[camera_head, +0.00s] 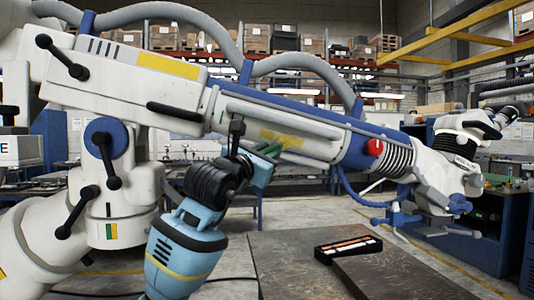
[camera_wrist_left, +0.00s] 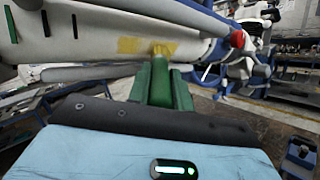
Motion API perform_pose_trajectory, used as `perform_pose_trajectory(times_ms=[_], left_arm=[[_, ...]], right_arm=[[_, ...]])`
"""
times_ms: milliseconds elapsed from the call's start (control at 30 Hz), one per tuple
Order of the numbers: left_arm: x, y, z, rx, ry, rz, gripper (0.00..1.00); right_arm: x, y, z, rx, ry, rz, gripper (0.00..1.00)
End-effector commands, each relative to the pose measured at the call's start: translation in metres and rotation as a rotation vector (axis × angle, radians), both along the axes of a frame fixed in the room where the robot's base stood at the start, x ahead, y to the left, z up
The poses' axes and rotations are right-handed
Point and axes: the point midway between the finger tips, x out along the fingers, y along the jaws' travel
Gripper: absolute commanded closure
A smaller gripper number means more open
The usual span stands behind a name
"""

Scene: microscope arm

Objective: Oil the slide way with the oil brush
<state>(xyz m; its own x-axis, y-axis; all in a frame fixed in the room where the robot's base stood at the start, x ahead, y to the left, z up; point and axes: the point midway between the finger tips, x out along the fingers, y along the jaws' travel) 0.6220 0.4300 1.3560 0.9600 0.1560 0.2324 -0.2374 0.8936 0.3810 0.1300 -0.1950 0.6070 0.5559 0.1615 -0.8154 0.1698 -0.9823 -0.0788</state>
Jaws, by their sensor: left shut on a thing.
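The microscope arm (camera_head: 300,128) runs across the head view, from upper left down to the right. A pale slide way (camera_head: 245,112) with a yellow patch lies along its middle; it also shows in the left wrist view (camera_wrist_left: 95,35). My left gripper (camera_head: 266,151) is at the underside of this part. In the left wrist view, its green fingers (camera_wrist_left: 160,88) are shut on the oil brush (camera_wrist_left: 159,66), which points away from me. The brush's tip is at the yellow patch; I cannot tell whether it touches. Most of the brush is hidden by the fingers in the head view.
A dark table (camera_head: 290,266) stands below at the front, with a black tray (camera_head: 348,249) holding long thin items. The red knob (camera_head: 374,147) and ribbed bellows (camera_head: 395,157) are right of my gripper. Black levers stick out at left. Open floor lies beyond the table.

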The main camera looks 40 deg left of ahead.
Motion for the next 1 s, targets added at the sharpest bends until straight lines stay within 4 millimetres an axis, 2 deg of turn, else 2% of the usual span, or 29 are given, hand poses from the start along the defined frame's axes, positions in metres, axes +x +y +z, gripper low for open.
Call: perform_pose_trajectory(times_ms=[767, 1000], left_arm=[[0.007, 0.006, 0.008, 0.000, -0.001, 0.000, 1.00], [0.002, 0.011, 0.009, 0.000, -0.001, 0.001, 1.00]], right_arm=[[0.006, 0.000, 0.008, 0.000, -0.014, 0.000, 0.64], [0.006, 0.000, 0.008, 0.001, -0.015, 0.000, 0.64]])
